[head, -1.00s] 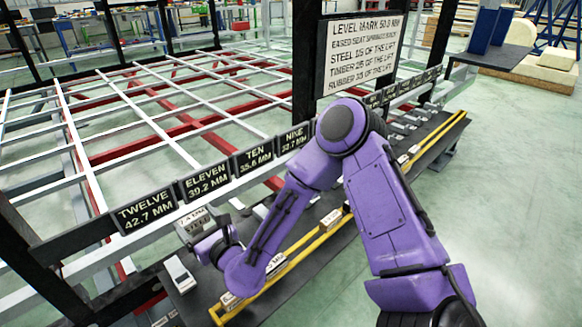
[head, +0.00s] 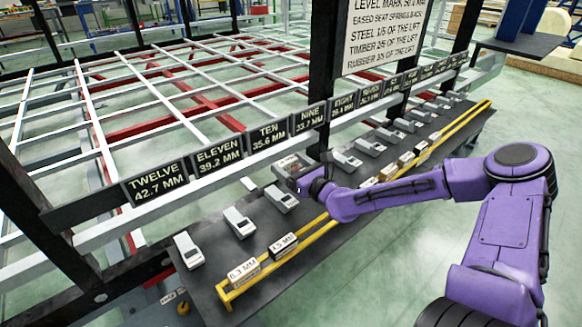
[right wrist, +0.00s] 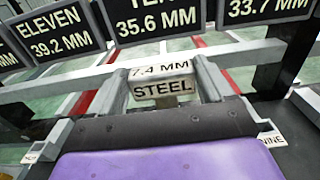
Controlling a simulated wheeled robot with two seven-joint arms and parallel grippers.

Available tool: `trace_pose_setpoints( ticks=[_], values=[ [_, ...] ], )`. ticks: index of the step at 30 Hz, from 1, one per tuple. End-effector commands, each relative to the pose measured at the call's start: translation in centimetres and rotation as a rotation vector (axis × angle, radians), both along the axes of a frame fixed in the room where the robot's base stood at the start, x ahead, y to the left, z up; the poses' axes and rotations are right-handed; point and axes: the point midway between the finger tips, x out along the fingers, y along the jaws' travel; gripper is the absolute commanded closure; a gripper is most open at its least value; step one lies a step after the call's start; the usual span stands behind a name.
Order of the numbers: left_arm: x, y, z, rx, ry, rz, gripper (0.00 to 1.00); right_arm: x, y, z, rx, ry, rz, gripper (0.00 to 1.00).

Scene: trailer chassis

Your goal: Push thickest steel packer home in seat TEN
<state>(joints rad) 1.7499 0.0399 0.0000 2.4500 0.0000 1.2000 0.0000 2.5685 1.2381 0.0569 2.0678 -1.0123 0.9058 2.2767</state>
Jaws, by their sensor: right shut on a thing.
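The steel packer, a pale block marked 7.4 MM STEEL, is at the middle of the right wrist view (right wrist: 162,82). In the head view the packer (head: 289,164) shows just beyond my right gripper (head: 299,177). My right gripper is shut on it, with a grey finger at each side. In the right wrist view the packer is below the 35.6 MM sign (right wrist: 157,25), whose name is partly cut off. In the head view this sign reads TEN (head: 268,140). The gripper covers part of the shelf, so I cannot tell whether the packer touches a seat. My left gripper is not in view.
Grey wedge-shaped pieces (head: 239,222) stand in a row on the dark shelf (head: 210,280). A yellow rail (head: 310,225) along its front holds marked blocks, including 6.3 MM (head: 243,272) and 4.5 MM (head: 283,245). A dark post (head: 322,75) stands close beyond my right gripper.

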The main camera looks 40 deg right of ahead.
Motion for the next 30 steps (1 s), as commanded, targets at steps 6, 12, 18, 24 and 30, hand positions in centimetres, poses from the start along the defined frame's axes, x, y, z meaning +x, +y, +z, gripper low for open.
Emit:
trace_pose_setpoints(
  ticks=[6,12,18,24,30],
  values=[
    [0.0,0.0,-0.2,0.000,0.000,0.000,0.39,-0.1,0.0,-0.3,0.004,0.000,-0.002,0.64],
    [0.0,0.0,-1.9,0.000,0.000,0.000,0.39,-0.1,0.0,-2.1,0.003,0.000,-0.002,0.64],
    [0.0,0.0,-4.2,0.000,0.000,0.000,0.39,-0.1,0.0,-4.6,0.002,-0.001,-0.002,0.64],
    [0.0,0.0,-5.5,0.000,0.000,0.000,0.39,-0.1,0.0,-5.9,0.002,-0.001,-0.002,0.64],
    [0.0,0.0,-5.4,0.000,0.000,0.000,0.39,-0.1,0.0,-5.8,0.002,-0.001,-0.002,0.64]
  ],
)
